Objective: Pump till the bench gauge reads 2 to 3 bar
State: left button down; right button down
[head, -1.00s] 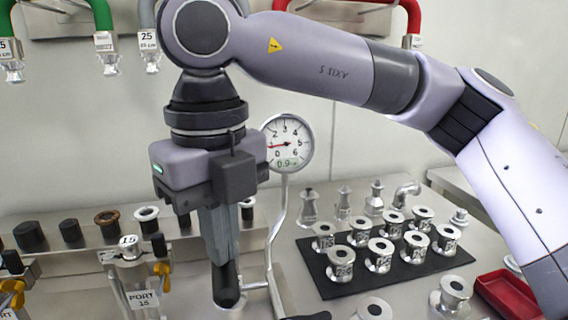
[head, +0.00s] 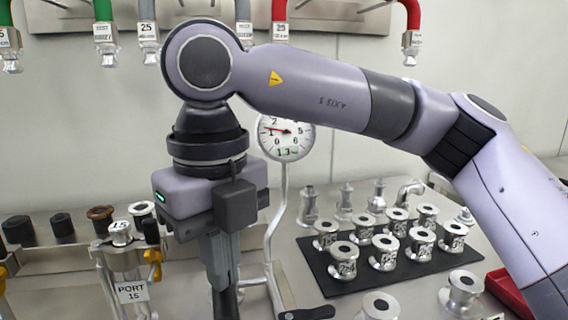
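The bench gauge (head: 286,137) is a round white dial on a thin bent pipe behind my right arm. Its digital figure reads about 1.3, and the red needle points left, just past 1. My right gripper (head: 225,295) points down left of the pipe. Its fingers appear shut on the black pump handle (head: 228,303), low in the view; the fingers and the frame's bottom edge hide part of the handle. My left gripper is not in view.
A black mat (head: 322,275) with several silver flanged fittings lies to the right, with a red tray (head: 508,290) beyond. A clamp labelled PORT 15 (head: 131,291) stands left of my gripper. Coloured hoses hang along the back wall.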

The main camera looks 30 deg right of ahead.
jog(key=shift+r+p, duration=2.1)
jog(key=shift+r, duration=0.9)
jog(key=shift+f, duration=0.1)
